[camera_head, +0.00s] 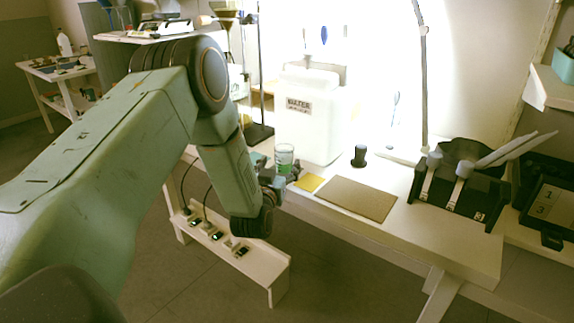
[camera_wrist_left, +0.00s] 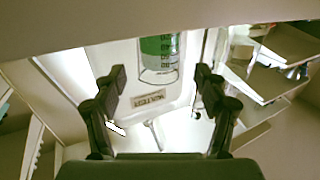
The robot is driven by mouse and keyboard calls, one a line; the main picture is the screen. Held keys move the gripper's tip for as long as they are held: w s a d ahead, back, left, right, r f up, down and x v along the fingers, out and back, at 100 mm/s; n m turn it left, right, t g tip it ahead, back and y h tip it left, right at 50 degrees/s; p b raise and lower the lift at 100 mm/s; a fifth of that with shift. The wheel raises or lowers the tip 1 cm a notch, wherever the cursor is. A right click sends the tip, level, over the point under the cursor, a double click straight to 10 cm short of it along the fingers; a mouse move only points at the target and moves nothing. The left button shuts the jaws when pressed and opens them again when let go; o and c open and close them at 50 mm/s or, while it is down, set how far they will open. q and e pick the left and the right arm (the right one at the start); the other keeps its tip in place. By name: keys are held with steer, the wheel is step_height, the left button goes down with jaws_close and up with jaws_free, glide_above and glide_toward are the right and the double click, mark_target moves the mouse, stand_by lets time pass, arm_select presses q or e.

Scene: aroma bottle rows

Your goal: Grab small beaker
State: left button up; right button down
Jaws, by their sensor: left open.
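The small beaker (camera_head: 284,158) is clear glass with a green band. It stands on the white table near its left part, in front of the white water container (camera_head: 309,115). In the left wrist view the beaker (camera_wrist_left: 160,55) shows with its printed scale, ahead of and between the two fingers. My left gripper (camera_head: 281,178) is beside the beaker in the head view, partly hidden by my arm. In the left wrist view my left gripper (camera_wrist_left: 161,80) is open, with nothing between the fingertips. My right gripper is not in view.
A yellow pad (camera_head: 309,183) and a brown mat (camera_head: 356,198) lie right of the beaker. A small dark bottle (camera_head: 359,156) stands behind the mat. A black holder with pale-handled tools (camera_head: 459,187) is further right. A low bench (camera_head: 233,262) stands below the table.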

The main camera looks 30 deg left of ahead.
mark_target(282, 158)
arm_select(q)
steer(key=b+x, duration=0.1)
steer(key=x, duration=0.3)
steer(key=shift+w+a+r+b, duration=0.15)
steer(key=shift+w+b, duration=0.1)
steer(key=shift+b, duration=0.15)
steer(key=shift+w+a, duration=0.1)
steer(key=shift+w, duration=0.4)
steer(key=shift+r, duration=0.1)
steer(key=shift+c, duration=0.5)
steer(key=shift+c, duration=1.4)
steer(key=c, duration=1)
steer(key=shift+o, duration=0.2)
